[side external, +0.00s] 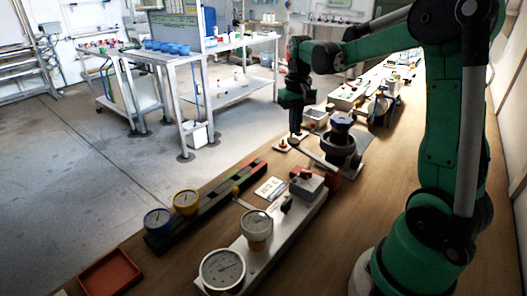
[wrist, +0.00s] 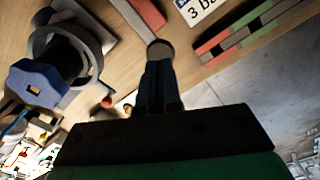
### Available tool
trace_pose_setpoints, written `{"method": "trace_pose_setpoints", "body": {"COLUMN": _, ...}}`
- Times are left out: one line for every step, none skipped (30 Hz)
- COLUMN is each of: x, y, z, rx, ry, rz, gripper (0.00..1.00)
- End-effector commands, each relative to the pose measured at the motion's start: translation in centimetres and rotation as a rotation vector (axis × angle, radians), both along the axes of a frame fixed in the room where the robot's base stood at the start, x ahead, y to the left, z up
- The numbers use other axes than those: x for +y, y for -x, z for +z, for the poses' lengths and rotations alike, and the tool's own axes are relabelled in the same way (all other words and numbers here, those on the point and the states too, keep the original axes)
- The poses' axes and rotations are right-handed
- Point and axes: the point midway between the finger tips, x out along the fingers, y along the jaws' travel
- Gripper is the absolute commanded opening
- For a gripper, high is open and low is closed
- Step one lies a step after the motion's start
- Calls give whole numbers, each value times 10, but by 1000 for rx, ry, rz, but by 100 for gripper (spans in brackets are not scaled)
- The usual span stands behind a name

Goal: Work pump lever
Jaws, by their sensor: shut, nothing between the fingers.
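The pump lever is a grey bar (wrist: 132,20) with a round grey-brown knob (wrist: 160,49) on its end. In the side view the bar (side external: 313,159) runs beside the round vessel with the blue star handle (side external: 343,119). My gripper (side external: 295,134) points down over the lever's knob end. In the wrist view my gripper's dark fingers (wrist: 159,66) are together, with nothing between them. Their tips appear right at the knob and cover its near edge. I cannot tell whether they touch it.
The round vessel with its blue star handle (wrist: 38,83) stands close to the lever. A red block (wrist: 152,12) lies on the lever's other side. A printed card (side external: 270,187), a coloured strip (side external: 246,176) and several gauges (side external: 222,268) occupy the bench's front.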

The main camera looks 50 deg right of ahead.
Motion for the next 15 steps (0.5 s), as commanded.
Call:
{"method": "trace_pose_setpoints", "body": {"x": 0, "y": 0, "z": 0, "rx": 0, "ry": 0, "rz": 0, "gripper": 0}}
{"method": "trace_pose_setpoints", "body": {"x": 0, "y": 0, "z": 0, "rx": 0, "ry": 0, "rz": 0, "gripper": 0}}
{"method": "trace_pose_setpoints", "body": {"x": 0, "y": 0, "z": -1, "rx": 0, "ry": 0, "rz": 0, "gripper": 0}}
{"method": "trace_pose_setpoints", "body": {"x": 0, "y": 0, "z": -2, "rx": 0, "ry": 0, "rz": 0, "gripper": 0}}
{"method": "trace_pose_setpoints", "body": {"x": 0, "y": 0, "z": -3, "rx": 0, "ry": 0, "rz": 0, "gripper": 0}}
{"method": "trace_pose_setpoints", "body": {"x": 0, "y": 0, "z": -5, "rx": 0, "ry": 0, "rz": 0, "gripper": 0}}
{"method": "trace_pose_setpoints", "body": {"x": 0, "y": 0, "z": -6, "rx": 0, "ry": 0, "rz": 0, "gripper": 0}}
{"method": "trace_pose_setpoints", "body": {"x": 0, "y": 0, "z": -7, "rx": 0, "ry": 0, "rz": 0, "gripper": 0}}
{"method": "trace_pose_setpoints", "body": {"x": 0, "y": 0, "z": -9, "rx": 0, "ry": 0, "rz": 0, "gripper": 0}}
{"method": "trace_pose_setpoints", "body": {"x": 0, "y": 0, "z": -10, "rx": 0, "ry": 0, "rz": 0, "gripper": 0}}
{"method": "trace_pose_setpoints", "body": {"x": 0, "y": 0, "z": -11, "rx": 0, "ry": 0, "rz": 0, "gripper": 0}}
{"method": "trace_pose_setpoints", "body": {"x": 0, "y": 0, "z": -13, "rx": 0, "ry": 0, "rz": 0, "gripper": 0}}
{"method": "trace_pose_setpoints", "body": {"x": 0, "y": 0, "z": -14, "rx": 0, "ry": 0, "rz": 0, "gripper": 0}}
{"method": "trace_pose_setpoints", "body": {"x": 0, "y": 0, "z": -15, "rx": 0, "ry": 0, "rz": 0, "gripper": 0}}
{"method": "trace_pose_setpoints", "body": {"x": 0, "y": 0, "z": -17, "rx": 0, "ry": 0, "rz": 0, "gripper": 0}}
